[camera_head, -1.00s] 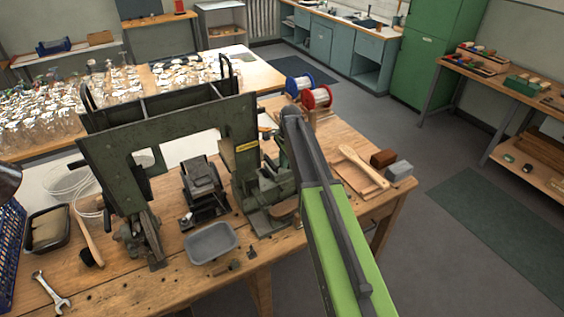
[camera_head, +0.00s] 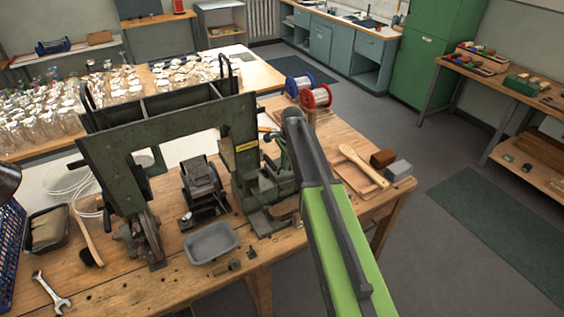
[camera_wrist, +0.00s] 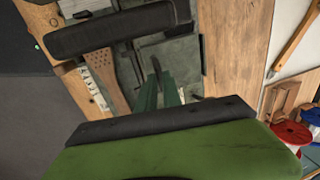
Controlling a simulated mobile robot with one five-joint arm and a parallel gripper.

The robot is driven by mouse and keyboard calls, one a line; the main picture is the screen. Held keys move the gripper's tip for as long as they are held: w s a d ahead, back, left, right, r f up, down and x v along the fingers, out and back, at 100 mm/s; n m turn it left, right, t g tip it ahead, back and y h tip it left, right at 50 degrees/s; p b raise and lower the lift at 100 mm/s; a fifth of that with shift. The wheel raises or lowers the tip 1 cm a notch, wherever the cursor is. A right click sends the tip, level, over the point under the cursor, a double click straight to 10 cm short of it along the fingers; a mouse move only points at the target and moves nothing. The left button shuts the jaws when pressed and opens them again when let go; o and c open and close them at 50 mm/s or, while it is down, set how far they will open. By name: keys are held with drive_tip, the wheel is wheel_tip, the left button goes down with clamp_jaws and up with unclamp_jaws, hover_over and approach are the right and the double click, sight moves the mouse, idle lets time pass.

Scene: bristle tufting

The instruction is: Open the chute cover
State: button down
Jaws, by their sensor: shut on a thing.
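The green bristle tufting machine (camera_head: 165,130) stands on the wooden bench in the head view. My arm reaches over its right side, and its end is largely hidden among the machine parts there. In the wrist view my gripper (camera_wrist: 158,88) shows two green fingers closed around a thin dark tab (camera_wrist: 157,66). The tab stands in front of a grey-green metal plate (camera_wrist: 170,57) on the machine. I cannot tell whether the tab belongs to the chute cover, and no open chute is clearly visible.
A grey tray (camera_head: 211,242), a brush (camera_head: 89,243) and a wrench (camera_head: 50,290) lie on the bench. Red and blue wire spools (camera_head: 316,97) stand behind my arm. A wooden paddle (camera_head: 362,167) and blocks (camera_head: 398,170) lie at the right.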

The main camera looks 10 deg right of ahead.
drive_tip(key=s+d, duration=0.2)
drive_tip(key=s, duration=0.4)
drive_tip(key=shift+s, duration=0.35)
drive_tip(key=c, duration=1.5)
unclamp_jaws()
drive_tip(key=s+d+r+p, duration=0.1)
drive_tip(key=s+r+p, duration=0.2)
drive_tip(key=r+p, duration=1.4)
drive_tip(key=shift+s+d, duration=0.1)
